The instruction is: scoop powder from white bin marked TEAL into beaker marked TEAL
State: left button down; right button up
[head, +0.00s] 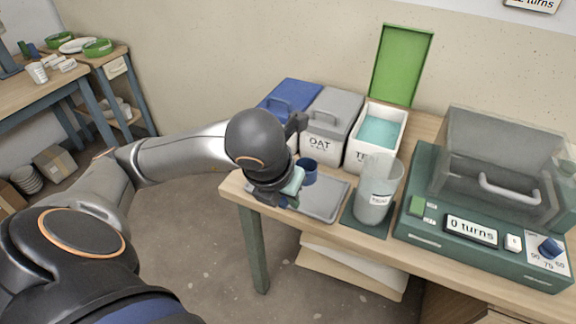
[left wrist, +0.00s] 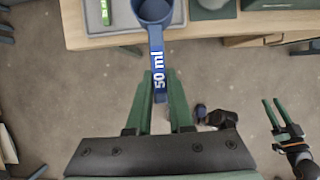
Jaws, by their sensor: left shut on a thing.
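My left gripper (head: 295,182) is shut on the handle of a blue scoop (head: 308,168) marked 50 ml. In the left wrist view the handle (left wrist: 158,70) stands between the green fingers, and the part of the cup (left wrist: 152,10) in view shows no powder. The scoop is over the grey tray's area, left of the white bin and beaker. The white bin (head: 358,153), its label partly hidden, holds teal powder (head: 380,132); its green lid (head: 402,65) stands open. The clear beaker (head: 378,193) stands upright, looks empty, and has a small label. My right gripper (left wrist: 277,116) is open and empty.
The grey tray (head: 327,200) lies at the table's front edge; a green item (left wrist: 106,12) is in it. A closed grey bin (head: 322,140) marked OAT and a blue-lidded bin (head: 290,95) stand left. A green machine (head: 470,235) showing 0 turns stands right of the beaker.

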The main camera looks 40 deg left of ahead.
pick_arm(q)
jog(key=shift+r+p, duration=1.75)
jog(key=shift+r, duration=0.9)
jog(key=shift+w, duration=0.1)
